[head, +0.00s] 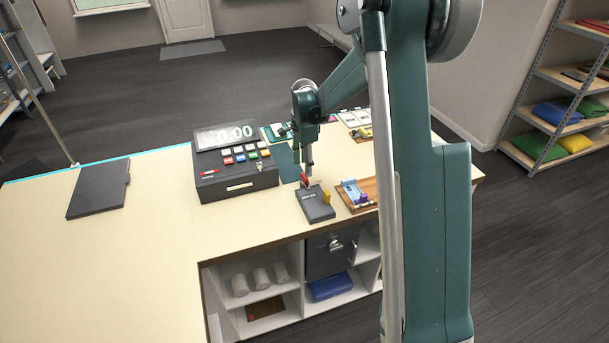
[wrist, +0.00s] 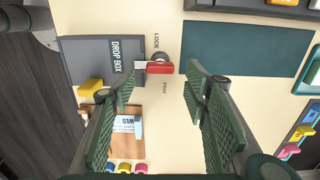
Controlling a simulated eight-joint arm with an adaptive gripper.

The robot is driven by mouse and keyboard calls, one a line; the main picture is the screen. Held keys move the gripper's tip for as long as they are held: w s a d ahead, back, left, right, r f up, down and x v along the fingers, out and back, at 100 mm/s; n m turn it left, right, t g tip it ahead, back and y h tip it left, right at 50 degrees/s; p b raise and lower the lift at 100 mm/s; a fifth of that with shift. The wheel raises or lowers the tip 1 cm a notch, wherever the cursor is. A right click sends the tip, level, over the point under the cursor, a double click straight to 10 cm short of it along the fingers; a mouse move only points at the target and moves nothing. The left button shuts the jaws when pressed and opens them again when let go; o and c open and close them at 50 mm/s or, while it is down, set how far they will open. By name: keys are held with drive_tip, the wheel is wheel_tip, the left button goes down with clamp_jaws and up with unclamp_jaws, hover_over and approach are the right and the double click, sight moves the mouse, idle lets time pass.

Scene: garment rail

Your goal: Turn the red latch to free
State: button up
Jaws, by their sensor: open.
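The red latch (wrist: 159,68) shows in the wrist view beside the grey drop box (wrist: 80,55), with a pale bar reaching from it towards the box. In the head view the red latch (head: 304,180) is small at the back of the drop box (head: 317,208). My gripper (wrist: 160,84) is open, with one finger to either side of the latch in the picture. Nothing is held. In the head view my gripper (head: 309,164) is just above the latch; contact cannot be told.
A yellow block (wrist: 90,88) is at the drop box's edge. A cash register (head: 235,165) stands left of the box, and a wooden tray (head: 368,207) with small items lies right. A dark green mat (wrist: 245,48) is beside the latch. The counter's left part is mostly clear.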

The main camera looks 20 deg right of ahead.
sight(306, 181)
drive_tip(key=shift+f, duration=2.65)
drive_tip(key=c, duration=0.9)
